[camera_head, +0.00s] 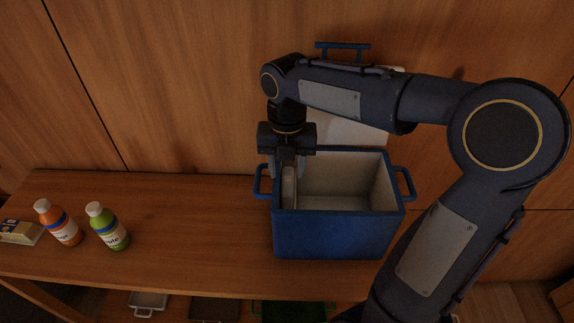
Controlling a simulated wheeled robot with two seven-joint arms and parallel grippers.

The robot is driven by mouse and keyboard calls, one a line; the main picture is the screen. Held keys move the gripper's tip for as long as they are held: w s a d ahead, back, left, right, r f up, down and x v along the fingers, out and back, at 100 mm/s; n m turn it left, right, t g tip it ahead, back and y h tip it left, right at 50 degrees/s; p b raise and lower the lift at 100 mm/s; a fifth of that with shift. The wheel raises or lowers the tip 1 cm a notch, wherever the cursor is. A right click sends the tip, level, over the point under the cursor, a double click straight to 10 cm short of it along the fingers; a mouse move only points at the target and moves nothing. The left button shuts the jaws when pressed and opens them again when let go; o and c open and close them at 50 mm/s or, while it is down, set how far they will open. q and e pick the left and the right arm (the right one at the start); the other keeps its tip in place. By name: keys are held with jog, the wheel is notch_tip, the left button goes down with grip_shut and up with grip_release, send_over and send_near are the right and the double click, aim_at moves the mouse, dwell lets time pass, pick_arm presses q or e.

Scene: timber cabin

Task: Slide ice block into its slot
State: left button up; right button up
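The open blue cooler (335,236) stands on the wooden counter, with a pale inside and its lid raised behind it. My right gripper (288,172) points down at the left end of the cooler's opening. It looks shut on a thin pale slab (289,190), seen nearly edge-on, which appears to be the ice block. The slab hangs upright beside the left inner wall, its lower end within the cooler's outline. The slot itself cannot be made out; the gripper and the cooler's walls hide that area. My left gripper is not in view.
An orange bottle (59,224) and a green bottle (108,228) stand on the counter (190,225) at left, near a small yellow-and-white pack (20,232). The counter between bottles and cooler is clear. Trays (148,301) sit on a lower shelf. A timber wall rises behind.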

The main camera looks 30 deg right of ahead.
jog(key=shift+o, duration=0.3)
jog(key=shift+r, duration=0.1)
notch_tip(320, 180, up, 8)
dwell(0.3)
jog(key=shift+f, duration=0.2)
dwell(0.5)
